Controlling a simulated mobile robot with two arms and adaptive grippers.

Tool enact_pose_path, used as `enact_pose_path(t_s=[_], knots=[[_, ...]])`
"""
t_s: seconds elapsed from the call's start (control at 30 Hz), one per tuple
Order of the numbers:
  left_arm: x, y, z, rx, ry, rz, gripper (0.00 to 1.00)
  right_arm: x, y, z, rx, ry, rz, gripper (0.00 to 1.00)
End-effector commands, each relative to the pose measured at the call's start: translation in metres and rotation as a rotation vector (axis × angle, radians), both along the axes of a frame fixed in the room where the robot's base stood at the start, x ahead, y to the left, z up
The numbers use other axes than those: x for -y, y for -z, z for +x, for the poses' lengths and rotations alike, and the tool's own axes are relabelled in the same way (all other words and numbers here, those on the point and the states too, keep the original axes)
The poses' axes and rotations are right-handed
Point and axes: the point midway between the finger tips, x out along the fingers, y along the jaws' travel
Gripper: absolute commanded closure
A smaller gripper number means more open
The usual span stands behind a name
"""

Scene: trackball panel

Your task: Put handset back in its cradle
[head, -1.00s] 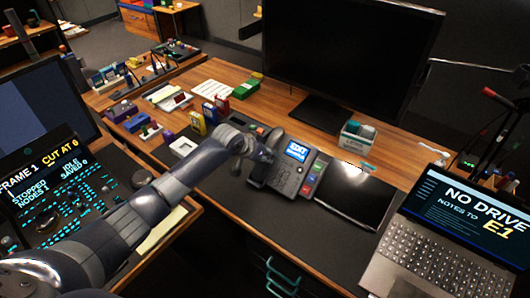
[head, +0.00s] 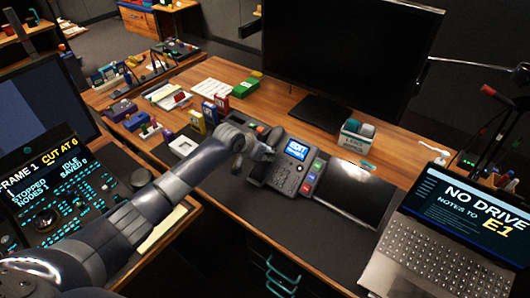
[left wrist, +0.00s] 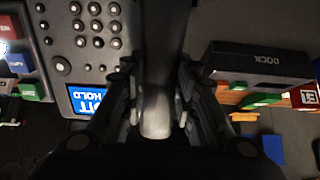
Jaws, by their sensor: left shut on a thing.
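My left gripper (head: 260,153) is at the left side of the desk phone (head: 286,177), which has a keypad and a lit blue screen (head: 297,150). In the left wrist view the gripper's fingers (left wrist: 158,105) are shut on a dark, bar-shaped handset (left wrist: 162,40), which lies between them and runs up out of the picture. The handset is beside the keypad (left wrist: 92,25), along the phone's side. The cradle is hidden under the handset and gripper, and I cannot tell whether the handset touches it. My right gripper is not in view.
A dark flat pad (head: 352,192) lies right of the phone, with a laptop (head: 450,235) farther right. A large monitor (head: 345,55) stands behind. The dark mat in front of the phone is clear.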

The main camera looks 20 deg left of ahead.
Motion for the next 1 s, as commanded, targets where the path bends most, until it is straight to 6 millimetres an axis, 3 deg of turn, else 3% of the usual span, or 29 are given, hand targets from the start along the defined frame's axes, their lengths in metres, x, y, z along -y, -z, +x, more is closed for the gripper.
enact_pose_path(t_s=[0.43, 0.47, 0.53, 0.57, 1.0], knots=[[0.0007, 0.0006, 0.002, 0.002, 0.001, 0.0, 1.0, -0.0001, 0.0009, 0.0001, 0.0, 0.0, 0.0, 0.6], [0.0007, 0.0006, 0.0019, 0.002, 0.001, 0.0, 0.68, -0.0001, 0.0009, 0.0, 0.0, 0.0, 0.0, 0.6], [0.0007, 0.0008, 0.0019, 0.002, 0.001, 0.0, 0.52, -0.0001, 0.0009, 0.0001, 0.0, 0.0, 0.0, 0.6], [0.0008, 0.0008, 0.0019, 0.002, 0.001, 0.0, 0.49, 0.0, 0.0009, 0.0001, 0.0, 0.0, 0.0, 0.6], [-0.0009, -0.0022, -0.0019, 0.0, 0.0, 0.0, 0.49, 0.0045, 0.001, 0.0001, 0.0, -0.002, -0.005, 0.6]])
